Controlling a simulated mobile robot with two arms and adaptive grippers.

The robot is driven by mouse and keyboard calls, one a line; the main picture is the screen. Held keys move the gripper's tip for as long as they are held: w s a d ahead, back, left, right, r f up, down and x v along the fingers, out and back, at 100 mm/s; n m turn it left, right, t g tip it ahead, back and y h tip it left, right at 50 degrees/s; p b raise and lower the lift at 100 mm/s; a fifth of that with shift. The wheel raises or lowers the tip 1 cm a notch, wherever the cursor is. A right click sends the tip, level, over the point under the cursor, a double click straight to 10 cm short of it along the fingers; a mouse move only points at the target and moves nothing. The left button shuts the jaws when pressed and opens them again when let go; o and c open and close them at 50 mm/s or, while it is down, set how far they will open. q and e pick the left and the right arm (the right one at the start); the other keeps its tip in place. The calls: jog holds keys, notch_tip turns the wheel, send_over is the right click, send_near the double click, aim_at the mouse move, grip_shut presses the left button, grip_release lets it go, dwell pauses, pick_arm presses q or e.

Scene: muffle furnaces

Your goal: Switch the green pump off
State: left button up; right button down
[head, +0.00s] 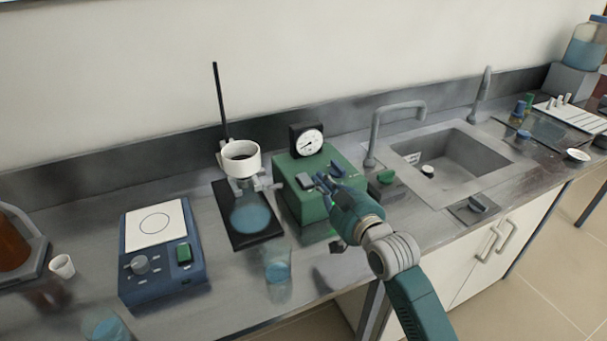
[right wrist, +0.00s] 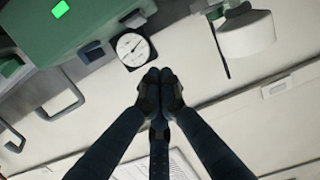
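The green pump (head: 292,199) is a box on the bench behind the front edge, with a round black-rimmed gauge (head: 307,140) at its back. A small grey raised part (head: 305,180) shows on its top. My right gripper (head: 322,182) reaches over the pump's top from the lower right and hides part of it. In the right wrist view its fingertips (right wrist: 161,77) meet with nothing seen between them. That view also shows a green housing (right wrist: 100,12) with a bright green square (right wrist: 60,9), and the gauge (right wrist: 133,48). Contact with the pump cannot be told. My left gripper is not in view.
Left of the pump stand a white funnel on a flask (head: 250,216) and a blue hotplate (head: 160,250). A beaker of blue liquid (head: 278,270) stands in front. A sink (head: 450,165) with a grey tap (head: 374,140) lies to the right.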

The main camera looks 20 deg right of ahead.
jog(key=p, duration=0.1)
send_over(304, 183)
jog(key=s, duration=0.4)
jog(key=shift+w+d+f, duration=0.1)
jog(key=shift+f, duration=0.1)
jog(key=w, duration=0.2)
jog(key=w+p, duration=0.1)
jog(key=shift+w+f, duration=0.25)
notch_tip(304, 183, down, 3)
jog(key=shift+w+r, duration=0.1)
jog(key=shift+r, duration=0.05)
jog(key=shift+f, duration=0.55)
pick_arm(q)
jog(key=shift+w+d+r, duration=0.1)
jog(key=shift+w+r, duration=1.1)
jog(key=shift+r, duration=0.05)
pick_arm(e)
jog(key=shift+f, duration=0.15)
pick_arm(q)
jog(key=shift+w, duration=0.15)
